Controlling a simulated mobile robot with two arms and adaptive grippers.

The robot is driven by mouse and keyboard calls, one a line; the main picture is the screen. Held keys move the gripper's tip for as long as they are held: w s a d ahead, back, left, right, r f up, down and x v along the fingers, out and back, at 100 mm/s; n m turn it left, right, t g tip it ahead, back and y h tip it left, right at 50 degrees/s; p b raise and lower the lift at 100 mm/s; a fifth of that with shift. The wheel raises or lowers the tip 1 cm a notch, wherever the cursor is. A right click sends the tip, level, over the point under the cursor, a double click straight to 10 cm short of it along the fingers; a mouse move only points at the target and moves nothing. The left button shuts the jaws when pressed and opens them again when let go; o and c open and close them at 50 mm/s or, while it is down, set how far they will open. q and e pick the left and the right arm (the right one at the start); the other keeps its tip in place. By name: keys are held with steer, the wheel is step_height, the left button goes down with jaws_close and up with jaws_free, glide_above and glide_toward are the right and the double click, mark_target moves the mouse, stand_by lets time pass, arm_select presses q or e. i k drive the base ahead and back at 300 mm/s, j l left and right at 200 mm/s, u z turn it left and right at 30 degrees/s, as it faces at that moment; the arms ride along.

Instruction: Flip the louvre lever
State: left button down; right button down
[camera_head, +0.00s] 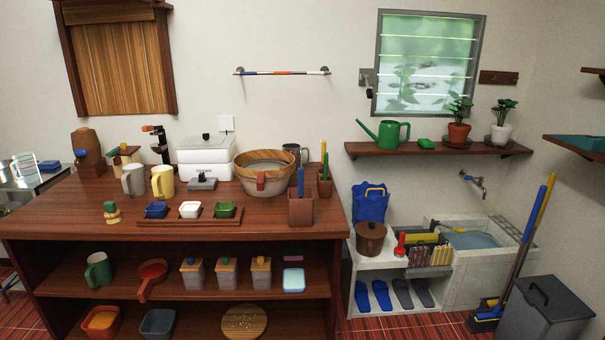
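The louvre window (424,65) is high on the back wall, right of centre, with several horizontal glass slats in a grey frame. The louvre lever (369,92) is a small dark handle on a grey bracket (366,76) at the left side of the window frame. It appears to point down. The slats look nearly flat in the frame, but their exact angle is too small to tell. Neither of my grippers is in view.
A wall shelf (380,149) below the window holds a green watering can (384,133) and potted plants (458,133). A wooden counter (90,205) with cups, bowls and containers fills the left. A sink (470,241) and grey bin (543,310) stand right.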

mark_target(369, 93)
steer(key=i+u, duration=0.4)
steer(key=i, duration=0.75)
steer(key=i+l+u, duration=0.1)
steer(key=l, duration=0.3)
steer(key=i+l+u, duration=0.15)
steer(key=l, duration=0.25)
steer(key=i+l+u, duration=0.1)
steer(key=l, duration=0.35)
steer(key=i+l+u, duration=0.1)
steer(key=l, duration=0.35)
steer(key=i+l+u, duration=0.1)
steer(key=l, duration=0.7)
steer(key=i+l+u, duration=0.1)
steer(key=l, duration=0.7)
steer(key=i+l+u, duration=0.15)
steer(key=l, duration=0.65)
steer(key=k+j, duration=0.05)
